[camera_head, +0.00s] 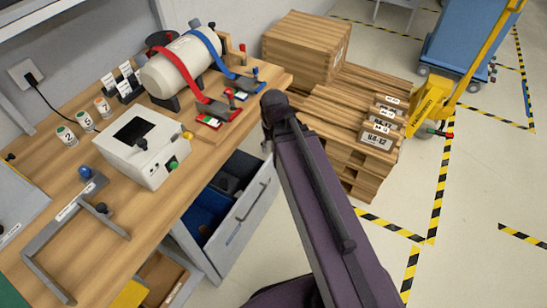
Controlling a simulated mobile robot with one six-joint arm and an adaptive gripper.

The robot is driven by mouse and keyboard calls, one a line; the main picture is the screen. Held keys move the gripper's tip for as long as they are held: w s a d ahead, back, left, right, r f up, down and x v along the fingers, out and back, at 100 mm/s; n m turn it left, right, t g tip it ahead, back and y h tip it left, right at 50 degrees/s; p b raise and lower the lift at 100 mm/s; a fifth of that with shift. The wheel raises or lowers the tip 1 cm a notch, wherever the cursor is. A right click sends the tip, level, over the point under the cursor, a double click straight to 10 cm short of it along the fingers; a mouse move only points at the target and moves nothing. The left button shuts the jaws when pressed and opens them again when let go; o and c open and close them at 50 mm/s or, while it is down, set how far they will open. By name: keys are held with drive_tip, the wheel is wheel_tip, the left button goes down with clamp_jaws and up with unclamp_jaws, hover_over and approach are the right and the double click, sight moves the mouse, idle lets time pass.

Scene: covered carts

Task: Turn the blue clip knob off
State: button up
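A blue strap (209,43) runs over a cream cylinder (180,66) at the back of the wooden bench. Its lower end reaches a blue clip (243,82) on a wooden board, near the bench's right edge. The clip's knob is too small for me to tell its position. A separate blue knob (85,172) stands on the bench at the left. My dark arm rises from the bottom, and its upper end is just right of the bench edge. My gripper's fingers cannot be made out.
A red strap (184,85) with its own clip lies left of the blue one. A white box (142,146) with a dark screen stands in front. An open drawer (238,224) juts out below the bench.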

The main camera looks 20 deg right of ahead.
drive_tip(key=shift+s+f+b, duration=0.1)
drive_tip(key=shift+f+b, duration=1.25)
drive_tip(key=shift+f, duration=0.3)
wheel_tip(320, 180, up, 10)
drive_tip(key=s+p, duration=0.1)
drive_tip(key=p, duration=0.8)
drive_tip(key=shift+s+f+p, duration=0.2)
drive_tip(key=shift+p, duration=0.1)
drive_tip(key=shift+d, duration=0.35)
drive_tip(key=shift+d, duration=0.1)
